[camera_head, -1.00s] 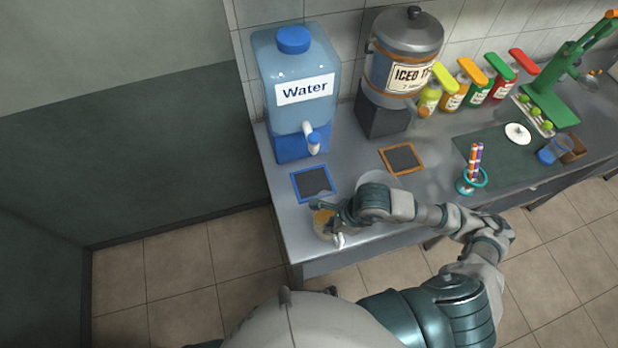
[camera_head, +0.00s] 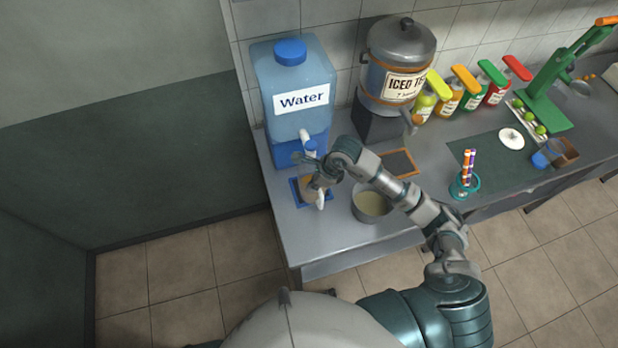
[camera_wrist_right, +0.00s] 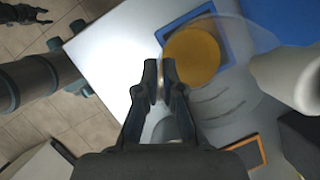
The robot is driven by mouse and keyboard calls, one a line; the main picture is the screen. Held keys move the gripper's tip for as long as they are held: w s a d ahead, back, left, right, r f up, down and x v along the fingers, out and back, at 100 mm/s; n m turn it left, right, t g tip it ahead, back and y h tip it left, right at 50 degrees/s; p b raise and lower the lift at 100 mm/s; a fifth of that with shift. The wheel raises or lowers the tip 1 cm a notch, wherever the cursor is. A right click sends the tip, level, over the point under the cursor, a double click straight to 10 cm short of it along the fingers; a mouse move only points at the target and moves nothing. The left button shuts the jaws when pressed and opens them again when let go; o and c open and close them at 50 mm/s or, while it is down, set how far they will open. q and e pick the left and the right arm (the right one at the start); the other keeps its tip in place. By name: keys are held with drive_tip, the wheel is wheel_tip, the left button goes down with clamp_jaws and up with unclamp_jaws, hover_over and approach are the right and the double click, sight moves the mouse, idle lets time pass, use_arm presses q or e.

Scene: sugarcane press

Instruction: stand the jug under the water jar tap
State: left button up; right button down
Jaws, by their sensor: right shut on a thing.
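The blue water jar (camera_head: 296,90) stands at the left of the counter, with its white and blue tap (camera_head: 308,140) at the front. A blue-framed mat (camera_head: 294,190) lies below the tap. My right gripper (camera_head: 318,184) is over this mat, shut on the jug (camera_head: 320,199), mostly hidden by the gripper in the head view. In the right wrist view the clear jug (camera_wrist_right: 228,88) with amber contents is beyond the fingers (camera_wrist_right: 165,80) and overlaps the blue frame. I cannot tell whether its base touches the mat.
A metal pot (camera_head: 370,206) with pale contents stands right of the jug, close under my right forearm. The iced tea dispenser (camera_head: 398,65) and an orange-framed mat (camera_head: 399,163) are further right. The counter's front left corner (camera_head: 300,250) is clear.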

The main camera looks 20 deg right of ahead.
drive_tip(key=w, duration=0.1)
drive_tip(key=w+f, duration=0.1)
drive_tip(key=w, duration=0.1)
drive_tip(key=shift+a+f+p, duration=0.15)
drive_tip(key=shift+f+p, duration=0.15)
drive_tip(key=c, duration=1.3)
unclamp_jaws()
drive_tip(key=shift+d, duration=0.2)
use_arm(q)
drive_tip(key=shift+s+d+r, duration=0.2)
drive_tip(key=shift+d+r, duration=0.2)
drive_tip(key=shift+d, duration=0.05)
use_arm(e)
drive_tip(key=shift+d+f, duration=0.1)
drive_tip(key=shift+d, duration=0.05)
